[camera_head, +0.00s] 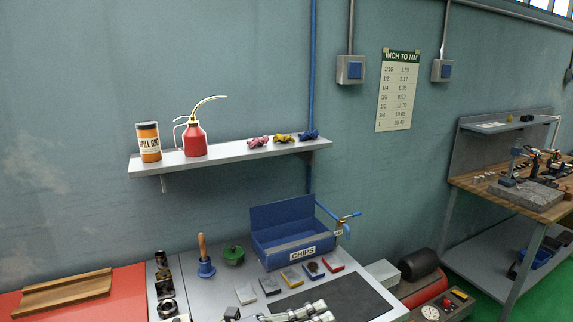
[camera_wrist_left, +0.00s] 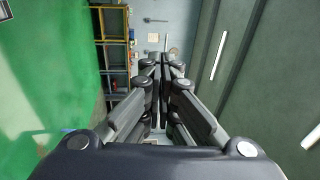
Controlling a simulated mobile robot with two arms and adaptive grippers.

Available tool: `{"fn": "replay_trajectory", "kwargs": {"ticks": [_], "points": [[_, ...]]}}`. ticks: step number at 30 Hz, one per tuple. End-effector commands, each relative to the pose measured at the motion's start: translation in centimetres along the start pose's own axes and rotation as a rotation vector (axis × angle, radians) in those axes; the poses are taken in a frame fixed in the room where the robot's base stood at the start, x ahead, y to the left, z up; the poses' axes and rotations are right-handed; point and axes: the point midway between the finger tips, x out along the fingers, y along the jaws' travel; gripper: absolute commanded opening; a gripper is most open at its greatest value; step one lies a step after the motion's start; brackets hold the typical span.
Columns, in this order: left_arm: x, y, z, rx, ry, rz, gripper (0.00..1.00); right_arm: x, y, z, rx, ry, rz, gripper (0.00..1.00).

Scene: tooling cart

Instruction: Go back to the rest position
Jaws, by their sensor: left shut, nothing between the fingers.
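My left gripper (camera_wrist_left: 163,68) shows in the left wrist view, its dark fingers together with nothing between them. It points along a room with a green floor on the left and dark green panels on the right. The grey tooling cart top (camera_head: 215,285) fills the lower middle of the head view.
A wall shelf (camera_head: 235,158) holds a spill can (camera_head: 149,142) and red oil can (camera_head: 195,140). A workbench (camera_head: 535,200) stands right.

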Motion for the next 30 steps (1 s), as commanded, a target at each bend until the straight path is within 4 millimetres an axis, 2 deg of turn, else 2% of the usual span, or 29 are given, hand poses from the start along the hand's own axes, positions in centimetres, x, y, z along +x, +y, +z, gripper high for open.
{"fn": "replay_trajectory", "kwargs": {"ticks": [1, 3, 5, 7, 11, 14, 15, 17, 20, 21, 24, 30], "points": [[-0.4, -1.5, 0.8, -0.072, -0.086, -0.086, 0.0, 0.0, 0.0, 0.0, 0.0, 0.0, 0.0, 0.4], [-1.6, -3.2, 2.8, -0.174, -0.223, -0.194, 0.0, 0.0, 0.0, 0.0, 0.0, 0.0, 0.0, 0.4], [-3.2, -4.0, 4.7, -0.268, -0.348, -0.271, 0.0, 0.0, 0.0, 0.0, 0.0, 0.0, 0.0, 0.4], [-5.6, -4.1, 6.9, -0.381, -0.499, -0.34, 0.0, 0.0, 0.0, 0.0, 0.0, 0.0, 0.0, 0.4], [-11.2, -1.6, 10.1, -0.604, -0.791, -0.411, 0.0, 0.0, 0.0, 0.0, 0.0, 0.0, 0.0, 0.4], [-16.0, 2.2, 11.0, -0.785, -1.015, -0.414, 0.0, 0.0, 0.0, 0.0, 0.0, 0.0, 0.0, 0.4], [-18.0, 4.0, 10.9, -0.86, -1.104, -0.401, 0.0, 0.0, 0.1, 0.0, 0.0, 0.0, 0.001, 0.4], [-20.8, 6.9, 10.1, -0.972, -1.232, -0.371, 0.0, 0.0, 0.1, 0.0, 0.0, 0.0, 0.001, 0.4], [-25.1, 11.8, 7.3, -1.156, -1.43, -0.285, 0.0, 0.0, 0.1, 0.0, -0.001, 0.0, 0.001, 0.4], [-26.6, 13.4, 5.8, -1.226, -1.496, -0.243, 0.0, 0.0, 0.1, 0.0, -0.001, 0.0, 0.002, 0.4], [-29.5, 16.8, 1.8, -1.375, -1.631, -0.13, 0.0, 0.0, 0.2, 0.1, -0.001, 0.0, 0.002, 0.4], [-33.0, 20.5, -5.6, -1.591, -1.793, 0.084, 0.0, 0.0, 0.3, 0.1, -0.001, -0.001, 0.003, 0.4]]}}
